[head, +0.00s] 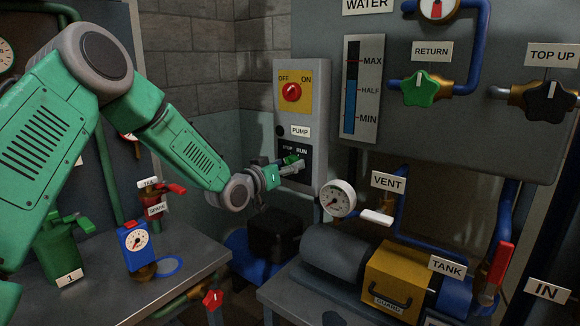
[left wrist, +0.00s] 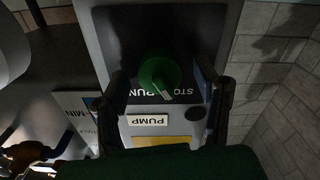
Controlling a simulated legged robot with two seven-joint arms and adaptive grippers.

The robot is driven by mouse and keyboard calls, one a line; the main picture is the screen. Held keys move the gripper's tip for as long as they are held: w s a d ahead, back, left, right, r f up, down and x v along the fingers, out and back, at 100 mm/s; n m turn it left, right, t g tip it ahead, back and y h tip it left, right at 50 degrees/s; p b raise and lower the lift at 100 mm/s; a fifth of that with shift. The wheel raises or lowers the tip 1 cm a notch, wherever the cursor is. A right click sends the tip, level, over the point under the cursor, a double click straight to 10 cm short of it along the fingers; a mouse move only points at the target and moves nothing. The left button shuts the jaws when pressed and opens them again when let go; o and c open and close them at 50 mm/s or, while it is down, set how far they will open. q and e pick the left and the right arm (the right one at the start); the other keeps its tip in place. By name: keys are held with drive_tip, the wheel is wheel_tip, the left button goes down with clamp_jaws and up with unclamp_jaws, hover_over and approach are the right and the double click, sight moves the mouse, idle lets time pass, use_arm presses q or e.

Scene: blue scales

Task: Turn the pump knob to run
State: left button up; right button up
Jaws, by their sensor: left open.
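The pump panel (head: 301,120) is a grey box on the wall. Its STOP/RUN plate (head: 305,152) sits under the PUMP label (head: 300,131). My left gripper (head: 291,165) is at this plate, open, and partly covers it. In the left wrist view the picture is upside down. There the green pump knob (left wrist: 158,70) stands between my two spread dark fingers. Its white pointer (left wrist: 166,94) is aimed toward the lettering, close to STOP. I cannot tell whether either finger touches the knob. My right gripper is not in view.
A red switch (head: 291,92) marked OFF/ON is above the knob. A water level gauge (head: 362,88) is to the right. A round dial (head: 338,198) and the white VENT handle (head: 377,217) are below right. A grey workbench (head: 190,247) is at lower left.

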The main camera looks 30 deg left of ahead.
use_arm(q)
drive_tip(key=shift+w+a, duration=0.2)
drive_tip(key=shift+w, duration=0.2)
drive_tip(key=shift+d, duration=0.25)
drive_tip(key=c, duration=1.1)
drive_tip(key=shift+c, duration=0.2)
drive_tip(key=shift+m, duration=0.3)
drive_tip(key=m, duration=0.5)
drive_tip(key=shift+b, duration=0.4)
drive_tip(key=m+b, duration=0.1)
drive_tip(key=m, duration=0.5)
drive_tip(key=shift+f+b, duration=0.15)
drive_tip(key=shift+b, duration=0.25)
drive_tip(key=shift+m, duration=0.3)
